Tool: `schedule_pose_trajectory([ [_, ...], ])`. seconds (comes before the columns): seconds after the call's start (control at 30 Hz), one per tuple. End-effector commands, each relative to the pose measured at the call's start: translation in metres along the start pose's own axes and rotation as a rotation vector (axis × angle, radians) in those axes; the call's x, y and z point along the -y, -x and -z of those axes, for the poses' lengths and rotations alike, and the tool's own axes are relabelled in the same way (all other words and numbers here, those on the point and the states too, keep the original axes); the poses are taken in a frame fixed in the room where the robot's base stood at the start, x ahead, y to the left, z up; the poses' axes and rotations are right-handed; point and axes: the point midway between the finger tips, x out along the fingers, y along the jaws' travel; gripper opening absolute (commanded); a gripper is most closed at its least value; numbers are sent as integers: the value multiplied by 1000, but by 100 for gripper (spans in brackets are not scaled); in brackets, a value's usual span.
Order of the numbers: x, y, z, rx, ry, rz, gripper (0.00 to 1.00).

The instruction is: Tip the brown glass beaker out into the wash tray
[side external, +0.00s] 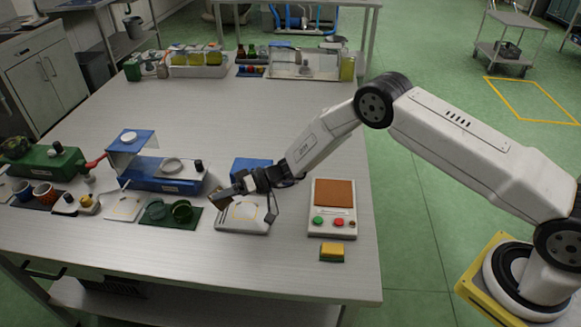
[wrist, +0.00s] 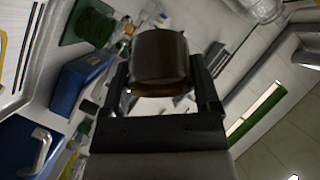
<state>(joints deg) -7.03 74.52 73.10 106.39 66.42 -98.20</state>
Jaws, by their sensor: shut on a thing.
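My gripper (side external: 234,189) is shut on the brown glass beaker (side external: 221,200), which it holds in the air over the front middle of the bench. In the wrist view the beaker (wrist: 160,58) sits between the two fingers of my gripper (wrist: 162,82), its rim toward the lower edge of the picture. The beaker looks tilted in the side view. A shallow white tray (side external: 234,227), seemingly the wash tray, lies on the bench just below the beaker and gripper, which hide part of it. I cannot tell whether anything is in the beaker.
Left of the tray is a dark green mat (side external: 155,217) with green round items. A blue box (side external: 250,166) stands behind my gripper. Right are a panel with buttons (side external: 333,208) and a yellow sponge (side external: 332,251). A blue-and-white device (side external: 158,174) stands further left. The bench middle is clear.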

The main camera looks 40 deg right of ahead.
Motion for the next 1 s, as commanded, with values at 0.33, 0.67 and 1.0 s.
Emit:
schedule_pose_trajectory([
  [0.33, -1, -1, -1, 6, 4, -8, 5],
  [0.67, -12, -6, -11, 53, 31, -71, 5],
  [1.0, -27, -13, -24, 136, 81, -188, 5],
])
